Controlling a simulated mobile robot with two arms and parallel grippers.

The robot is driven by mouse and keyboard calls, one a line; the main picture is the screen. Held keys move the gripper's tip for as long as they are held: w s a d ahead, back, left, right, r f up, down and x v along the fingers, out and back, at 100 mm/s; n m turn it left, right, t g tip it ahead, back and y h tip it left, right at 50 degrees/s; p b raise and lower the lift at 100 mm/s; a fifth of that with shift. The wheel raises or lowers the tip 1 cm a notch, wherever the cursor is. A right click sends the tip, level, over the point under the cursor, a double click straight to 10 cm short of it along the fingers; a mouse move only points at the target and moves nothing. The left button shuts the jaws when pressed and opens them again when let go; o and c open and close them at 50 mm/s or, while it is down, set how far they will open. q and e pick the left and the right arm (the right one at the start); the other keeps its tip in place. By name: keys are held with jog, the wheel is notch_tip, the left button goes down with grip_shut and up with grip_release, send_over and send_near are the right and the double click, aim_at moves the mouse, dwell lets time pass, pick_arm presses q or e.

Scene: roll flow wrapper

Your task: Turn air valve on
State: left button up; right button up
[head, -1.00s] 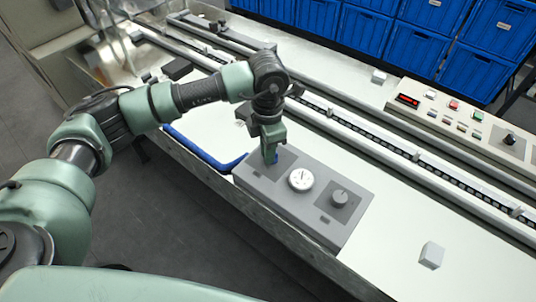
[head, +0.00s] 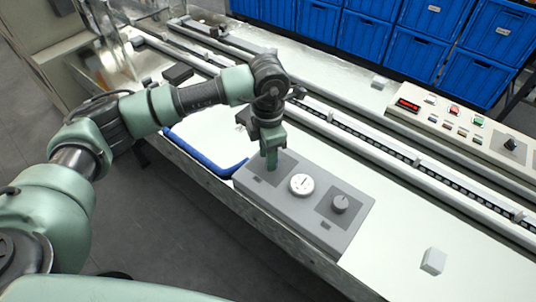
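I cannot tell whether the fingers are shut on something. My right gripper is not in view.
A blue hose (head: 208,164) runs to the panel's left side. Long rails (head: 370,136) cross the table behind it. A second control box (head: 468,124) with buttons stands at the right. A small white block (head: 433,261) lies on clear table at the front right.

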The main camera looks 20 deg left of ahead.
pick_arm(q)
notch_tip(320, 180, up, 8)
jog(key=shift+f+b, duration=0.2)
jog(key=shift+b, duration=0.4)
jog(key=shift+s+f, duration=0.1)
